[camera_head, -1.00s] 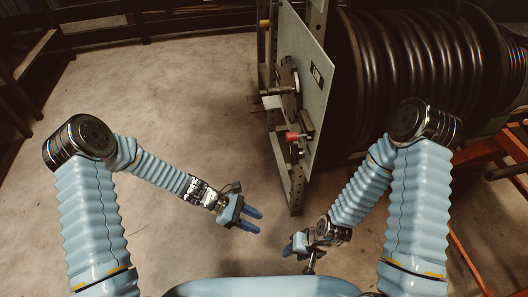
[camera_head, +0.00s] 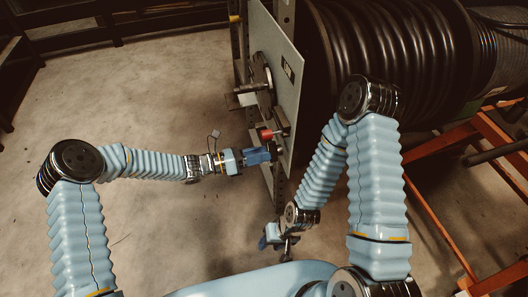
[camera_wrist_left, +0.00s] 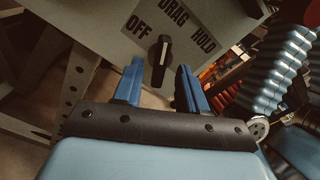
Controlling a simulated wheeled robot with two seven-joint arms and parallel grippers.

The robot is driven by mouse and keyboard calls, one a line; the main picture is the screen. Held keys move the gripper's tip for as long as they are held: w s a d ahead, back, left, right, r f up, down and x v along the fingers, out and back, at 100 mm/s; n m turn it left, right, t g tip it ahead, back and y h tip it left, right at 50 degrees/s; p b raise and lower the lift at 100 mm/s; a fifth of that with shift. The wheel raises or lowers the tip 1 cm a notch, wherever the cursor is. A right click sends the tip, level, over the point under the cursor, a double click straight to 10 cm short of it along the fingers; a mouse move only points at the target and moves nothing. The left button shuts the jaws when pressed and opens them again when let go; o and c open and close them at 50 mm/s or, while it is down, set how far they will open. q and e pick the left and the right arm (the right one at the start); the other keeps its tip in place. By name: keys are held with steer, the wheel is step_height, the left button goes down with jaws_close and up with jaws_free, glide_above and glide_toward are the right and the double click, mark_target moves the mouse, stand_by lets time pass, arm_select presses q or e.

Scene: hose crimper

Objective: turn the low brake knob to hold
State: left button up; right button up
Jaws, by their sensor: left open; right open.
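The low brake knob (camera_wrist_left: 160,60) is black with a white pointer line, on a grey panel (camera_wrist_left: 110,25) printed OFF, DRAG and HOLD. Its pointer line stands nearly upright in the left wrist view, towards DRAG. My left gripper (camera_wrist_left: 160,68) is open, with one blue finger to each side of the knob in that view. I cannot tell whether the fingers touch it. In the head view my left gripper (camera_head: 268,155) is at the lower part of the panel and hides the knob. My right gripper (camera_head: 270,240) is open and empty, low in front of the stand.
A red-tipped handle (camera_head: 265,134) juts from the panel just above my left gripper. A dark handwheel (camera_head: 262,80) sits higher. A large reel of black hose (camera_head: 370,50) stands behind the panel. Orange frame rails (camera_head: 440,150) are at the right. The floor at left is clear.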

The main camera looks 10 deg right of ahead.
arm_select(q)
steer(key=shift+d, duration=0.85)
jaws_close()
arm_select(e)
steer(key=shift+f, duration=0.1)
arm_select(q)
steer(key=shift+f+m+b, duration=0.1)
steer(key=shift+m+b, duration=4.65)
steer(key=shift+m, duration=1.25)
arm_select(e)
step_height(320, 180, down, 9)
steer(key=d, duration=0.2)
steer(key=shift+w, duration=0.45)
steer(key=shift+d, duration=0.1)
